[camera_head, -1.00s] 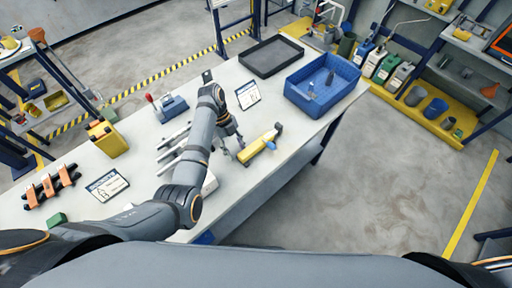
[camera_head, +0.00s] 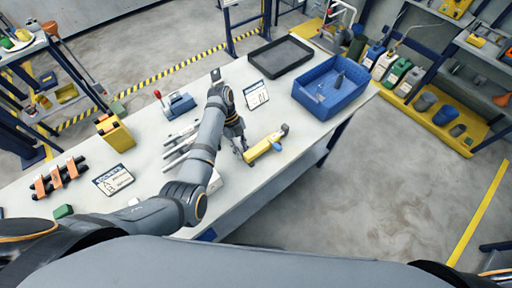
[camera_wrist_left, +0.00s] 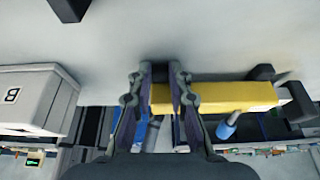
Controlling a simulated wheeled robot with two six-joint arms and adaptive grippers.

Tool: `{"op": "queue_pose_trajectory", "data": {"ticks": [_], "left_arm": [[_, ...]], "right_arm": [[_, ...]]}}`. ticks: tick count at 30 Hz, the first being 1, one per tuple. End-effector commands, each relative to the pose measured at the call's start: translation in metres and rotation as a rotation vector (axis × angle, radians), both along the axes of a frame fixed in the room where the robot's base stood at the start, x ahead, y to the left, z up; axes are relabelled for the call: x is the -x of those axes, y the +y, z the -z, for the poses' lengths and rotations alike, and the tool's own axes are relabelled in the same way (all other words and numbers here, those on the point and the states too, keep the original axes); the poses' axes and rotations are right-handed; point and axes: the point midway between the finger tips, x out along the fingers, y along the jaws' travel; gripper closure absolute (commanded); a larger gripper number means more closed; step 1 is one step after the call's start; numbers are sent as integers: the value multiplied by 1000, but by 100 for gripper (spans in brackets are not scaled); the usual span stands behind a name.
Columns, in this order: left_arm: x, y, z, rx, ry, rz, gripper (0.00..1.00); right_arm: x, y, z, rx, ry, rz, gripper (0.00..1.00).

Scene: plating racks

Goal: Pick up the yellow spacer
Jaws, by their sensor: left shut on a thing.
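The yellow spacer (camera_head: 263,147) is a yellow bar with a dark end and a small blue part, near the front edge of the white table. My left gripper (camera_head: 243,151) is at its left end, low over the table. In the left wrist view the spacer (camera_wrist_left: 235,96) runs to the right from between the fingers of the left gripper (camera_wrist_left: 162,80). The fingers are shut on its end. Whether it touches the table is hard to tell. My right gripper is not in view.
Grey metal bars (camera_head: 178,150) lie left of my left arm. A white block marked B (camera_wrist_left: 38,98) shows in the wrist view. A blue bin (camera_head: 318,110) and a black tray (camera_head: 280,57) stand toward the back right. A label card (camera_head: 257,94) stands behind the spacer.

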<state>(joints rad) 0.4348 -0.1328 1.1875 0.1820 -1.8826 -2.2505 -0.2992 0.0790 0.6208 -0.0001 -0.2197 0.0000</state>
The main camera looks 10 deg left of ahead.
Motion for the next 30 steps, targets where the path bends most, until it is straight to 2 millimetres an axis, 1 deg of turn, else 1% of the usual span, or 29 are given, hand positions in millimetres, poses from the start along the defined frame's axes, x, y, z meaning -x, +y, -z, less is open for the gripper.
{"op": "queue_pose_trajectory", "data": {"ticks": [3,5,6,9,11,12,15,20,30], "left_arm": [[-1,0,-6,2,-3,1,100],[-2,-1,-15,2,-5,1,100],[-2,-1,-23,2,-6,1,100],[-1,-1,-57,2,-6,0,100],[-1,0,-74,1,-2,0,100],[-1,0,-81,1,-1,1,100],[-1,0,-94,1,-1,1,100],[-1,0,-102,1,-1,1,100],[-1,0,-100,1,-1,1,100]], "right_arm": [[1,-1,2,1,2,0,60],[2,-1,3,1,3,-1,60],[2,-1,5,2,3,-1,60],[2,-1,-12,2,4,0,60],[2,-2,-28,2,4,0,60],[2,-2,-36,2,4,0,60],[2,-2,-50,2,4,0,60],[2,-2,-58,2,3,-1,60],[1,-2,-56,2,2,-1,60]]}}
